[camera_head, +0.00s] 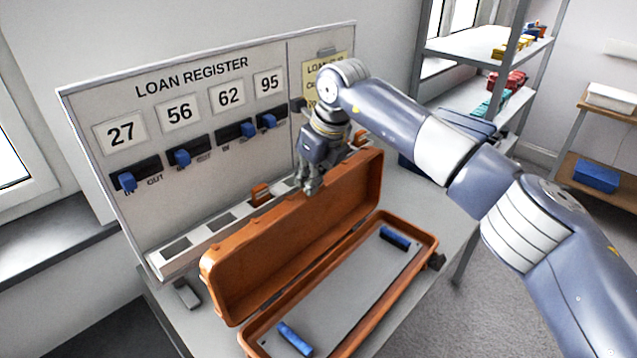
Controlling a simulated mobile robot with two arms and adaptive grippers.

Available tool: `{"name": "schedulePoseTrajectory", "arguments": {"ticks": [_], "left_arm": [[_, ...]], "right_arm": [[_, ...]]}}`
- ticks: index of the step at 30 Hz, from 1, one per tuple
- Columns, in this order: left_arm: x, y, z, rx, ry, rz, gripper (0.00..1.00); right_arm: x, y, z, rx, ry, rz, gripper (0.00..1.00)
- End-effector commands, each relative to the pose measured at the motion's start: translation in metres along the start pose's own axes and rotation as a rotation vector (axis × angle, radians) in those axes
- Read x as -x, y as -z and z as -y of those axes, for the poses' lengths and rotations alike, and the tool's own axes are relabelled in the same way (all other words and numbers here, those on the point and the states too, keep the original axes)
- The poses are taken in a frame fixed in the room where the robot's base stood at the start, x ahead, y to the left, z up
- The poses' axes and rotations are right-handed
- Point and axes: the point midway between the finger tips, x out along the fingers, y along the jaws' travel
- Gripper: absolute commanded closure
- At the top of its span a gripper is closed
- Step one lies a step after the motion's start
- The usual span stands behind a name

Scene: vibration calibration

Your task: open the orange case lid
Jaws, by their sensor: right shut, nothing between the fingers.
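The orange case (425,228) sits on the grey table in front of the loan register board. Its orange lid (300,235) stands raised on the board side, leaning back from the base, and the inside shows. In the base lies a grey panel (350,285) with a blue block (395,238) at the far end and another blue block (295,338) at the near end. My right gripper (309,188) is shut and empty, pointing down at the upper edge of the raised lid. I cannot tell whether it touches the lid. My left gripper is not in view.
The loan register board (190,85) stands behind the case, with blue sliders and number cards. A pale strip with dark squares (222,222) runs along its foot. A small grey object (186,294) lies left of the lid. Shelves (470,50) stand at the back right.

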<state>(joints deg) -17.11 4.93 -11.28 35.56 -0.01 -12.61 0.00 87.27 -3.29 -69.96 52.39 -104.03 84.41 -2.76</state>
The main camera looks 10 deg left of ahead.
Motion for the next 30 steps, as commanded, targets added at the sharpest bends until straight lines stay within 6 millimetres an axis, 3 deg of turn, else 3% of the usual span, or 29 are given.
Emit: {"name": "schedulePoseTrajectory", "arguments": {"ticks": [7, 30], "left_arm": [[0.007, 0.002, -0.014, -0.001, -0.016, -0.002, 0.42], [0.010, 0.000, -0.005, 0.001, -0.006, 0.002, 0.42]], "right_arm": [[-0.014, -0.012, -0.002, -0.002, -0.006, -0.015, 1.00], [-0.019, -0.022, 0.000, -0.002, -0.002, -0.010, 1.00]]}}
